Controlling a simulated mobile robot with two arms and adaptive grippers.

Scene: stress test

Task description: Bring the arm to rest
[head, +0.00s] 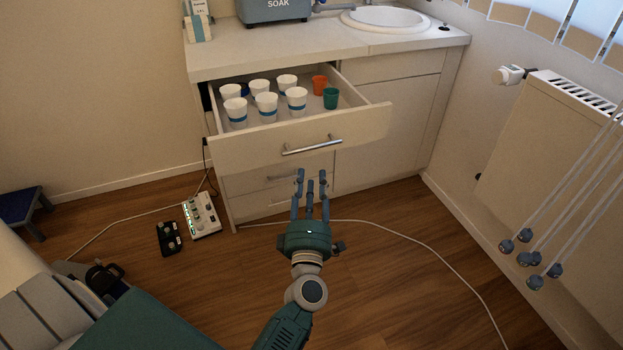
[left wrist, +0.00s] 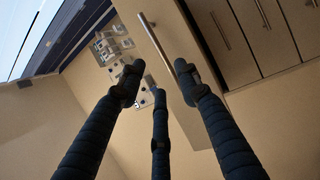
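My left gripper (head: 311,178) is in the middle of the head view, its arm coming up from the bottom edge. Its three dark blue fingers point away from me and stand apart, with nothing between them. In the picture the fingertips lie just below the open drawer's handle (head: 312,146); I see no contact with it. In the left wrist view the spread fingers (left wrist: 157,82) are also empty, with cabinet fronts and handles beyond them. My right gripper is in neither view.
A radiator (head: 560,150) is at right, hanging cords in front. A green padded surface (head: 145,322) is lower left.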

